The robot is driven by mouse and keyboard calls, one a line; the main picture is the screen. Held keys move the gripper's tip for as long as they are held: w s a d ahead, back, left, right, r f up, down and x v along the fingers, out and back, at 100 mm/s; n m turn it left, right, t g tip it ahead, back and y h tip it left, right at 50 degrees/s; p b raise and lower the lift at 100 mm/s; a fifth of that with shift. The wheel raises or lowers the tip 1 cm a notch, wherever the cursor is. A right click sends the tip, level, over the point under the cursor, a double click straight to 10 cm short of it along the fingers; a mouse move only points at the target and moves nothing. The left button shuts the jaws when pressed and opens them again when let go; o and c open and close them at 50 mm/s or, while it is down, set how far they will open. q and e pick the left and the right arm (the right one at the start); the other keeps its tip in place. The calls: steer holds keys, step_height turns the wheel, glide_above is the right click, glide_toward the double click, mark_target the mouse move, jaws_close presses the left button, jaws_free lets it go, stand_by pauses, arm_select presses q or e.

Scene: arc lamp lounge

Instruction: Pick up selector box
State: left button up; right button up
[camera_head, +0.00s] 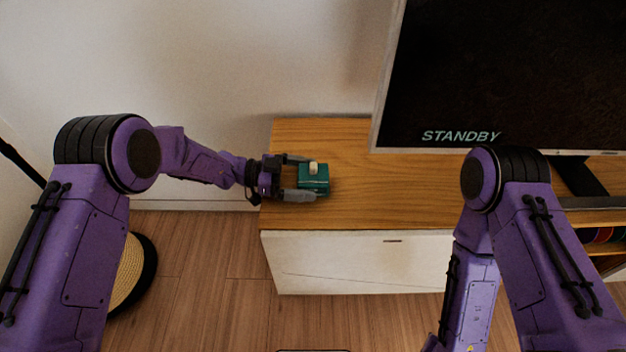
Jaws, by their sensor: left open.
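The selector box (316,184) is a small teal-green box with a pale knob on top. It sits on the left part of the wooden cabinet top. My left gripper (300,178) comes in from the left and is open, with one finger at the far side of the box and one at the near side. The fingertips reach alongside the box; I cannot tell whether they touch it. My right arm hangs down at the right, and its gripper is out of the picture.
The wooden cabinet (370,210) has a white front. A large screen (500,80) reading STANDBY stands over its right part. A wall is behind. A round woven item (130,270) with a dark rim is on the floor at left. The cabinet top right of the box is clear.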

arm_select(q)
steer(key=c, duration=1.1)
steer(key=shift+r, duration=0.65)
steer(key=s+r+p, duration=0.4)
steer(key=s+r, duration=0.7)
steer(key=s, duration=0.3)
steer(key=shift+d+r, duration=0.25)
steer(key=shift+r, duration=0.15)
steer(key=shift+w+a+f+b, duration=0.1)
steer(key=shift+w+f+b, duration=1.25)
steer(key=shift+w+f, duration=0.6)
steer(key=shift+w+a+f+b, duration=0.1)
steer(key=shift+w+f+b, duration=1.2)
steer(key=shift+w+f, duration=0.55)
steer(key=shift+w+f+b, duration=0.8)
steer(key=shift+w+b, duration=0.05)
steer(key=shift+w, duration=0.15)
steer(key=shift+w+f+b, duration=0.8)
steer(key=shift+w+b, duration=0.05)
steer(key=shift+w, duration=0.2)
steer(key=shift+w+f+b, duration=0.8)
steer(key=shift+w+b, duration=0.05)
steer(key=shift+w, duration=0.15)
steer(key=shift+w+a, duration=0.1)
steer(key=shift+w, duration=0.1)
